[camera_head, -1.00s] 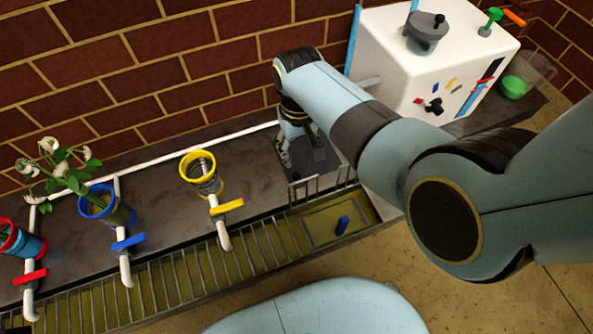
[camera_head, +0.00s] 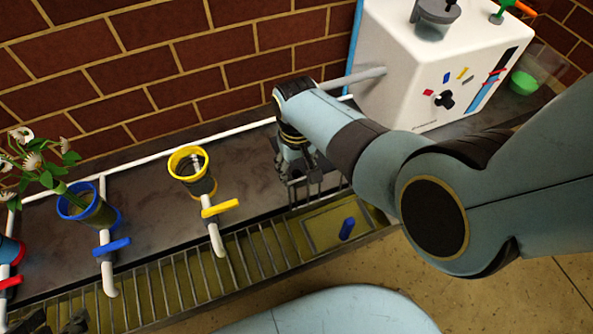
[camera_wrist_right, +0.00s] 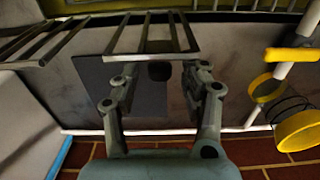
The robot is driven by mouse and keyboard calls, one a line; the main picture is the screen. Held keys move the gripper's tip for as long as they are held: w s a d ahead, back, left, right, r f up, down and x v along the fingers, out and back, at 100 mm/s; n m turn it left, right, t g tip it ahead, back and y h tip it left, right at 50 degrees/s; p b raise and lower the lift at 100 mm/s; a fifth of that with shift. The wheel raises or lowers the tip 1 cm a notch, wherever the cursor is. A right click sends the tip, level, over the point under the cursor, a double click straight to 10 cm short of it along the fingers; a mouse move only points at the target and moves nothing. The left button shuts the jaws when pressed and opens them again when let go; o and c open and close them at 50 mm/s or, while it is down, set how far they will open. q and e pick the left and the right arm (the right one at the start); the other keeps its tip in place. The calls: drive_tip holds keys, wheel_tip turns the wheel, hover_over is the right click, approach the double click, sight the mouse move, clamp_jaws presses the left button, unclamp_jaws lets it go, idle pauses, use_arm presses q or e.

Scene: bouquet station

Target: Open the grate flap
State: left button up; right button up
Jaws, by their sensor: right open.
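The grate flap (camera_head: 308,190) is a small barred frame at the right part of the trough. It stands tilted up on the counter side, and the trough floor in front of it is uncovered. In the right wrist view the flap (camera_wrist_right: 150,38) reaches toward my fingers. My right gripper (camera_head: 297,170) is at the flap's raised edge. In the wrist view its two fingers (camera_wrist_right: 158,80) are apart, one near each end of the edge bar; contact is unclear. Dark fingers of my left gripper (camera_head: 55,322) show at the bottom left, mostly cut off.
A blue handle (camera_head: 347,228) stands in the uncovered trough section. The fixed grate (camera_head: 180,290) runs left. A yellow-rimmed holder (camera_head: 190,165) and a blue-rimmed holder (camera_head: 85,205) with flowers stand on the counter. A white machine (camera_head: 425,75) stands at the back right.

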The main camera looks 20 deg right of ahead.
drive_tip(key=shift+f, duration=0.25)
clamp_jaws()
idle(0.3)
